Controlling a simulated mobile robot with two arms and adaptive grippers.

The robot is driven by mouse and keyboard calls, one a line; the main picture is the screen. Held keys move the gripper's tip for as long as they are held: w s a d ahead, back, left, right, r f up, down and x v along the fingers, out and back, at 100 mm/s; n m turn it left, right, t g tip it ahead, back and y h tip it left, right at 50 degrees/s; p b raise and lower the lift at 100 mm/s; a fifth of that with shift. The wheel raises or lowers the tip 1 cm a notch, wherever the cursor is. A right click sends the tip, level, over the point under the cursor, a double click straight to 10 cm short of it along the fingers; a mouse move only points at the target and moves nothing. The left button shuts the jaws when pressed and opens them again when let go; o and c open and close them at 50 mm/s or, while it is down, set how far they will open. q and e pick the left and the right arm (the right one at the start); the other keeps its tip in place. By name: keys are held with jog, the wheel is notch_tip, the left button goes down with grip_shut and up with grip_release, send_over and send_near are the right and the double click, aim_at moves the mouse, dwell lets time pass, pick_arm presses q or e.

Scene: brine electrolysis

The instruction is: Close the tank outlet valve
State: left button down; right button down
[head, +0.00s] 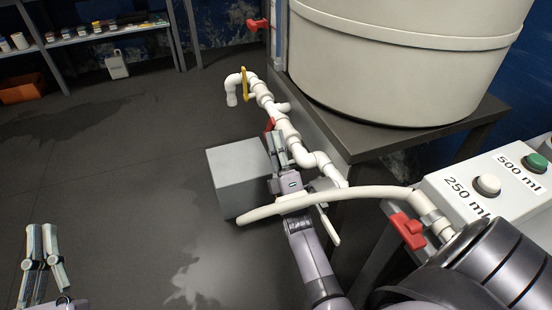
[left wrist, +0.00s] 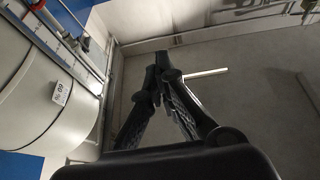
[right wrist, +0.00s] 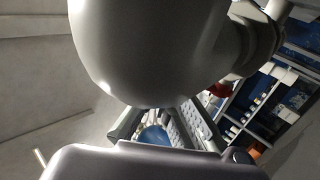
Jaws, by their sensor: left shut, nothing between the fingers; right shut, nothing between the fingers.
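The white tank (head: 395,65) stands on a dark table. White pipework (head: 284,130) runs beside it, with a small red valve handle (head: 269,125) and a yellow handle (head: 244,83) further back. I cannot tell for certain which is the tank outlet valve. My right gripper (head: 275,138) is shut and empty, its tips close by the small red handle; contact is unclear. In the right wrist view, a white pipe (right wrist: 160,50) fills the top, with a red part (right wrist: 218,90) behind it. My left gripper (head: 42,228) is shut and empty over the floor, as the left wrist view (left wrist: 162,65) shows.
A grey box (head: 235,175) stands beside the pipes. A curved white pipe (head: 360,192) crosses in front, by another red handle (head: 408,230). A button panel (head: 460,190) is at the right. Shelves (head: 100,35) stand far back. The left floor is clear.

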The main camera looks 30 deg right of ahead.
pick_arm(q)
jog(key=shift+w+a+f+g+y, duration=0.1)
jog(key=shift+w+f+g+y, duration=0.25)
jog(key=shift+f, duration=0.3)
jog(key=shift+w+f+g+y, duration=0.1)
jog(key=shift+f+g+y, duration=0.05)
jog(key=shift+f+g, duration=0.4)
pick_arm(e)
jog(key=shift+w+r, duration=0.3)
jog(key=shift+r, duration=0.25)
pick_arm(q)
jog(key=shift+f, duration=0.15)
